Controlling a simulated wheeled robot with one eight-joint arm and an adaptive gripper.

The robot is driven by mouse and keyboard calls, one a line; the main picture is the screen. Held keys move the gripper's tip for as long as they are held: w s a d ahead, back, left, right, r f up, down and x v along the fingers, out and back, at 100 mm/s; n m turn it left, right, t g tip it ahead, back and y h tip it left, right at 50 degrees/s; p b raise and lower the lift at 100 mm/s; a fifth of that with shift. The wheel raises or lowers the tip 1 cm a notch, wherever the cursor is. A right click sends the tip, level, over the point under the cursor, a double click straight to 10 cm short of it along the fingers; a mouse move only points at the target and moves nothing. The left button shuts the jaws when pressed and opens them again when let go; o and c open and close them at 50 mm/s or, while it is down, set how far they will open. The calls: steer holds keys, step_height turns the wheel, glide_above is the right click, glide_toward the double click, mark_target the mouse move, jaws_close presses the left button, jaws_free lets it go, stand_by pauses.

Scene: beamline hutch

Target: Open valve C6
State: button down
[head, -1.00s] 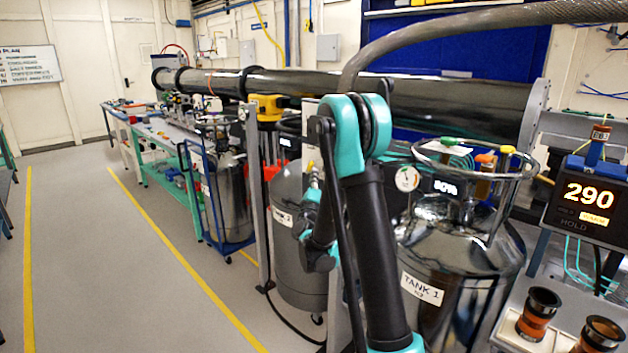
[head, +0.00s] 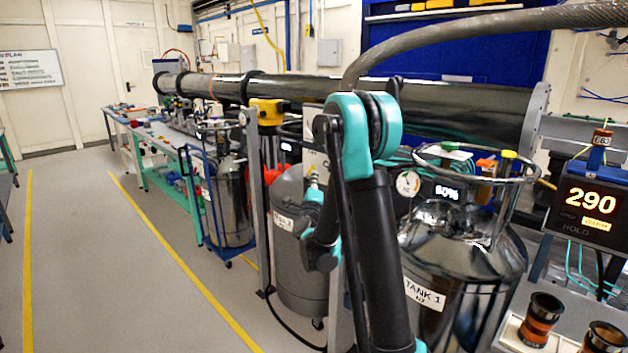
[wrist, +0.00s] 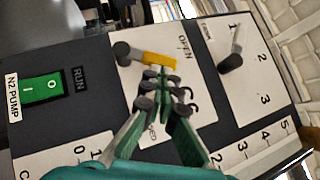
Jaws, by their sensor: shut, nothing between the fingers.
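In the wrist view, valve C6 is on a dark panel with a white label plate (wrist: 200,75). Its yellow handle (wrist: 160,60) has a dark knob at its left end, and its right end is beside the word OPEN. The "C6" lettering is partly covered, and the word at the plate's lower edge is mostly hidden by my fingers. My gripper (wrist: 157,73) is shut and empty, its fingertips right by the lower side of the handle; I cannot tell whether they touch. In the head view my arm hides the gripper and valve.
A green N2 PUMP rocker switch (wrist: 41,89) is left of the valve. A rotary selector with a dark knob (wrist: 231,62) is to its right. In the head view, Tank 1 (head: 462,255) stands right of my arm; a clear floor aisle (head: 95,260) lies left.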

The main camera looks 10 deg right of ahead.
steer(key=shift+w+a+r, duration=0.1)
steer(key=shift+r, duration=0.2)
steer(key=shift+w+a+r, duration=0.4)
steer(key=shift+w+r, duration=0.15)
steer(key=shift+r, duration=0.2)
steer(key=shift+w, duration=0.1)
stand_by(0.4)
